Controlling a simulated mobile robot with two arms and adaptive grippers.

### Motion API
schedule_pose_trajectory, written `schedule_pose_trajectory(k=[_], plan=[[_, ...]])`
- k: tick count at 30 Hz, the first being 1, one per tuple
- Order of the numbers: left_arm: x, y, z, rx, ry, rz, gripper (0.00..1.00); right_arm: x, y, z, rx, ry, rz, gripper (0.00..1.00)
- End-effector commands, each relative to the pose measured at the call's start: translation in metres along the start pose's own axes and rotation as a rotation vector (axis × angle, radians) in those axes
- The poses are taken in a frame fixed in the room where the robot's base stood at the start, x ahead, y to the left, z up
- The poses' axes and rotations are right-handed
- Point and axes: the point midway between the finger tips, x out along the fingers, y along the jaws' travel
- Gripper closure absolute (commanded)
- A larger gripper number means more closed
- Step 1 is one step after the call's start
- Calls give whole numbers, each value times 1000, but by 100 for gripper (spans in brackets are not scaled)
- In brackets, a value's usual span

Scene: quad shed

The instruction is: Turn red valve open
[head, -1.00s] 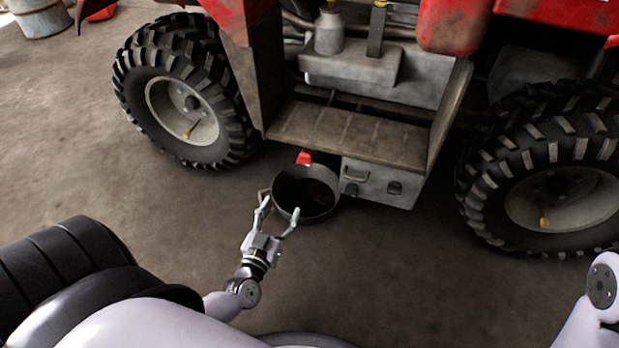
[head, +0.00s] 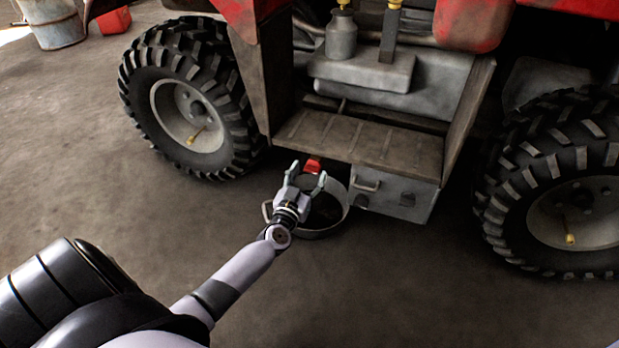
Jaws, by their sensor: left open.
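The red valve (head: 312,166) shows as a small red piece under the front edge of the quad's footboard, just above a round dark pan on the floor. My left gripper (head: 307,172) is open, its two fingers pointing at the valve, one on each side of it in the picture. I cannot tell whether the fingers touch it. The lower part of the valve is hidden by the gripper. My right gripper is not in view.
The round pan (head: 337,213) stands on the floor below the gripper. A grey metal box (head: 395,194) with a handle hangs to its right. The footboard (head: 350,137) is just above. Large tyres (head: 190,100) stand on both sides. The floor in front is clear.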

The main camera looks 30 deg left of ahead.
Motion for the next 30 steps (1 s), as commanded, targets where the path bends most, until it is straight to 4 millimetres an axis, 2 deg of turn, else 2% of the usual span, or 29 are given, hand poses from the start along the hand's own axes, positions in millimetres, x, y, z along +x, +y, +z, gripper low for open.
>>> schedule_pose_trajectory(k=[4, 13, 30], plan=[[11, 0, 1, -1, 0, 0, 43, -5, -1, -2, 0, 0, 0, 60], [13, 0, 0, -1, 0, 0, 43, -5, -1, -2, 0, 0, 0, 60], [13, 0, 0, -1, 0, 0, 81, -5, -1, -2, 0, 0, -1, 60]])
